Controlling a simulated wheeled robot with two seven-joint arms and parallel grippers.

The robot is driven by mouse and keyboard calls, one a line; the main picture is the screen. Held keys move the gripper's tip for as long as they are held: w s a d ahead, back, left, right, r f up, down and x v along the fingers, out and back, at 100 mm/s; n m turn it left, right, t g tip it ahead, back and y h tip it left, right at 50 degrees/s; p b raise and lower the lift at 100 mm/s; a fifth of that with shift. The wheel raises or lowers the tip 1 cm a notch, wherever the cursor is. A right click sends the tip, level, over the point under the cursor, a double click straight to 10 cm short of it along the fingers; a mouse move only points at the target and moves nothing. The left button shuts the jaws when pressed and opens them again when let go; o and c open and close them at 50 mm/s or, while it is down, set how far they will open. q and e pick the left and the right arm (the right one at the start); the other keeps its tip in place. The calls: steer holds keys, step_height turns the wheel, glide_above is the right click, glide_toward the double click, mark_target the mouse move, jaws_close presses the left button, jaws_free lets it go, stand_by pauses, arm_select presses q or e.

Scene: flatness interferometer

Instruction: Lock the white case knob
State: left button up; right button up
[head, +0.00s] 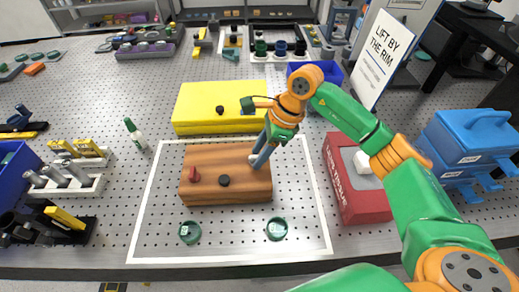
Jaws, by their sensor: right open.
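A brown wooden case (228,190) lies inside the white outlined rectangle on the perforated table. A red knob (194,175) and a black knob (224,181) sit on its front-left top. A small whitish piece (252,159) shows at the case's right rear, partly covered by my fingers; it may be the white knob, and its turn cannot be read. My right gripper (257,160) points down at this spot with open jaws. Whether its fingers touch the piece cannot be told. My left gripper is out of view.
A yellow case (200,104) lies just behind the wooden one. A red tissue box (359,199) stands at the right, near my arm. Two green-rimmed discs (190,232) (277,229) lie in front.

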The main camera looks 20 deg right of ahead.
jaws_close()
steer(key=m+b, duration=0.1)
steer(key=m, duration=0.1)
steer(key=m+t+b, duration=0.1)
steer(key=m+b, duration=0.1)
steer(key=shift+f+t+h, duration=0.2)
steer(key=shift+t+h, duration=0.1)
steer(key=m+b, duration=0.1)
steer(key=m, duration=0.1)
steer(key=m+t+h+b, duration=0.1)
steer(key=m+b, duration=0.1)
steer(key=m, duration=0.1)
steer(key=shift+s+a+m+h+b, duration=0.2)
steer(key=shift+m+h+b, duration=0.1)
steer(key=m+b, duration=0.1)
steer(key=m, duration=0.1)
steer(key=m+h+b, duration=0.1)
steer(key=m, duration=0.1)
steer(key=shift+a+t+h+b, duration=0.15)
steer(key=shift+t+h+b, duration=0.15)
steer(key=shift+t, duration=0.1)
steer(key=shift+a+r+m+h+b, duration=0.15)
steer(key=shift+m+h+b, duration=0.4)
steer(key=shift+m, duration=1.25)
